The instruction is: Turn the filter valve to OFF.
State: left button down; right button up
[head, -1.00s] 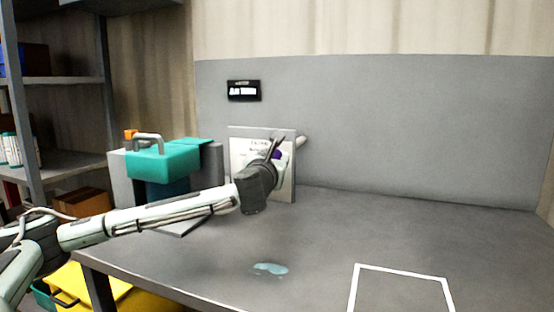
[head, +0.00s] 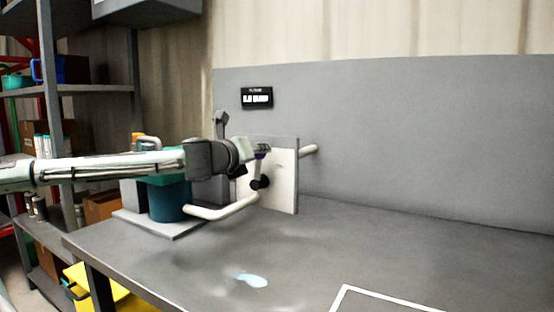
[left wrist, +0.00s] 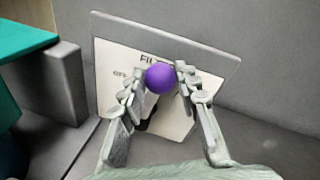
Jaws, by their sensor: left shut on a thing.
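The filter valve panel (head: 285,178) is a pale upright plate at the back of the bench. Its valve has a dark hub (head: 260,183) and a handle that stands roughly upright from it, ending in a purple knob (left wrist: 160,78). My left gripper (left wrist: 158,76) is shut on the purple knob, with a finger on each side of it. In the head view the left gripper (head: 262,150) is in front of the panel's upper part. In the left wrist view the word OFF (left wrist: 122,74) is left of the knob; the other lettering is partly hidden. My right gripper is in neither view.
A teal tank (head: 169,200) stands on a grey base left of the panel, with a white pipe (head: 228,210) between them. A small black display (head: 257,97) hangs on the wall above. A pale blue puddle (head: 250,280) lies on the bench.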

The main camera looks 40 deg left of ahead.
pick_arm(q)
jog(key=s+a+f+n+h+b, duration=0.1)
jog(key=a+f+n+h, duration=0.1)
jog(key=a+n, duration=0.5)
jog(key=shift+s+a+f+n+h, duration=0.2)
jog(key=shift+s+n+h, duration=0.15)
jog(key=shift+n, duration=0.55)
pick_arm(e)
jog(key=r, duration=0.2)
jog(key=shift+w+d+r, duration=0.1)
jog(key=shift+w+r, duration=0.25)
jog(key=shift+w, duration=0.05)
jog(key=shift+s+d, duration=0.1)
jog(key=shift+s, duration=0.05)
pick_arm(q)
jog(key=c, duration=1.1)
grip_release()
jog(key=shift+f, duration=0.1)
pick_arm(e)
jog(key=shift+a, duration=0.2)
